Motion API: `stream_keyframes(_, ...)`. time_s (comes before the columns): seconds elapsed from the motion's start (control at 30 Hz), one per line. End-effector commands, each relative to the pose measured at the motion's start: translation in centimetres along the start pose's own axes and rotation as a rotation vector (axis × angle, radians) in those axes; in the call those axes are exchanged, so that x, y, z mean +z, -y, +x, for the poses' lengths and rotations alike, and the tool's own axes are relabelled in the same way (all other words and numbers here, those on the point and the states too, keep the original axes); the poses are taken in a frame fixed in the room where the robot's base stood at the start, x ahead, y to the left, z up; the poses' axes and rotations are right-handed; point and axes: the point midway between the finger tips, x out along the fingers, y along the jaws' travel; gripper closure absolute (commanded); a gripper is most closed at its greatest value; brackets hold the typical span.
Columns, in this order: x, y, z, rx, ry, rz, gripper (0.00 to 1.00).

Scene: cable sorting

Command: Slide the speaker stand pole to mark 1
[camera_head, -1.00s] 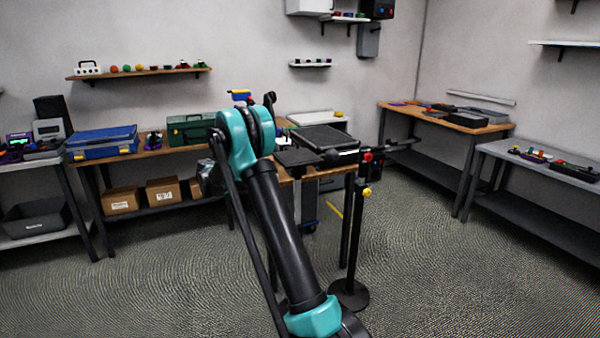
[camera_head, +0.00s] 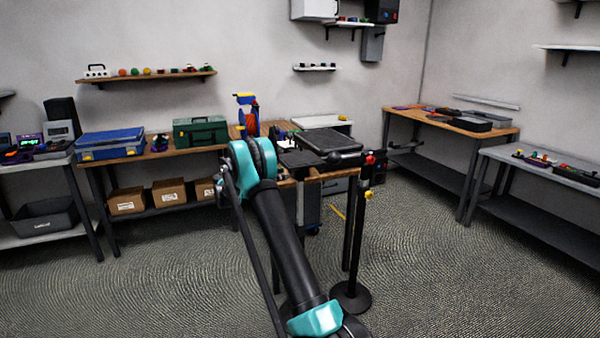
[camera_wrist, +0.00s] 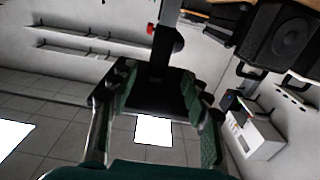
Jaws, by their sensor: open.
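The speaker stand pole (camera_head: 357,235) stands upright on a round black base (camera_head: 351,297), just right of my arm in the head view. It has a red knob (camera_head: 370,159) near its top and a yellow knob (camera_head: 369,195) lower down. In the wrist view, my gripper (camera_wrist: 158,82) is open with its two green-padded fingers apart. A dark post (camera_wrist: 163,40) with a red knob (camera_wrist: 150,29) shows beyond the fingertips. I cannot tell whether it lies between them. In the head view I cannot make out my fingers. I see no numbered marks on the pole.
A wooden workbench (camera_head: 320,175) with a flat black device (camera_head: 328,140) stands behind the pole. Another bench (camera_head: 430,119) is at the back right, and a grey table (camera_head: 520,150) is at the right. A black speaker (camera_wrist: 280,40) shows in the wrist view. Floor right of the pole is clear.

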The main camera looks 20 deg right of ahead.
Motion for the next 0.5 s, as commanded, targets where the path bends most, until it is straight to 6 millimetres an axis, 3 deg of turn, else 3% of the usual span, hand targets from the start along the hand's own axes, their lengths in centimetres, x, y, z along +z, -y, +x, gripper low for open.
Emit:
stream_keyframes(0.23,0.0,-0.1,5.1,0.003,0.000,-0.001,0.52)
stream_keyframes(0.5,0.0,0.0,8.5,0.001,0.001,-0.001,0.52)
